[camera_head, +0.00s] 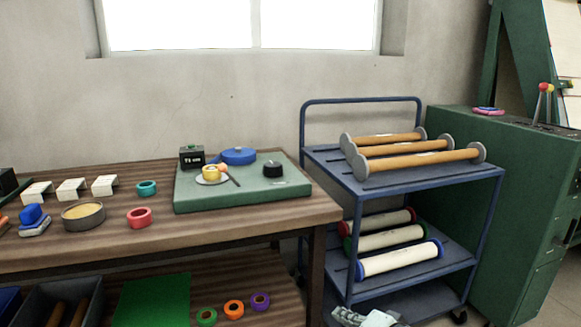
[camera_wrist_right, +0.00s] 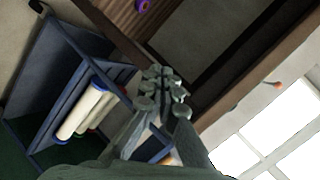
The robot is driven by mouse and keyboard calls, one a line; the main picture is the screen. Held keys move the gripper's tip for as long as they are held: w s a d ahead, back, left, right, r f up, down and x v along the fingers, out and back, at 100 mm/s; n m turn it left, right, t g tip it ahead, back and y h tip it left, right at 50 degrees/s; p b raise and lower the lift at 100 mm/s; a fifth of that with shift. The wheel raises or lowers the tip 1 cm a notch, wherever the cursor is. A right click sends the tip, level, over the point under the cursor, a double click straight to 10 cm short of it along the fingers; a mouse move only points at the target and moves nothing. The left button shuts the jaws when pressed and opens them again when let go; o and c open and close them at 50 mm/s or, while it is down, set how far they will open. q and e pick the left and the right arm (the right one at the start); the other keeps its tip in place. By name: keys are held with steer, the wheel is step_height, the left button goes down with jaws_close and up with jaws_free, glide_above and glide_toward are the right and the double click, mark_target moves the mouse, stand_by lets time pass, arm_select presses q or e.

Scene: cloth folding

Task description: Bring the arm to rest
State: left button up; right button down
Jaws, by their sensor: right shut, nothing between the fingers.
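My right gripper (camera_head: 364,318) shows at the bottom edge of the head view, in front of the blue trolley's lower part. Only its grey-green end is in the picture there; the rest of the arm is cut off. In the right wrist view its fingers (camera_wrist_right: 163,92) are together with nothing between them. The gripper is apart from the table and the trolley, as far as I can tell. My left gripper is in neither view.
A wooden table (camera_head: 250,230) at left carries a green board (camera_head: 240,198), coloured rings and a round tin (camera_head: 84,216). A blue trolley (camera_head: 399,281) with several rolls stands right of it. A green cabinet (camera_head: 525,200) is farther right. A green sheet (camera_head: 152,301) lies on the lower shelf.

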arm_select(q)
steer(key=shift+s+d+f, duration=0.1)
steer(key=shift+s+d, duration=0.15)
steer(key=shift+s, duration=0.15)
arm_select(e)
steer(key=s+d+f+n+g+h, duration=0.2)
steer(key=s+d+f, duration=0.3)
steer(key=s+f, duration=0.3)
steer(key=s+d+f+n+g+h, duration=0.3)
steer(key=s+d+f+n, duration=0.1)
steer(key=s+f, duration=0.5)
steer(key=s+d+f+n+g+h, duration=0.2)
steer(key=s+d+f, duration=0.4)
steer(key=s+f, duration=0.3)
steer(key=shift+s+d+f+n+g, duration=0.2)
steer(key=shift+s+n+g, duration=0.25)
steer(key=shift+s, duration=0.8)
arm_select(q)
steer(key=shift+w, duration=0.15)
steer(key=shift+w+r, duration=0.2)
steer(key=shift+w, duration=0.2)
arm_select(e)
steer(key=shift+a, duration=0.1)
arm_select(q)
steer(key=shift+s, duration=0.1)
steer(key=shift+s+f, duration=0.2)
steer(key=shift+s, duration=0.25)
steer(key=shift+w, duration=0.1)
arm_select(e)
steer(key=shift+w, duration=0.1)
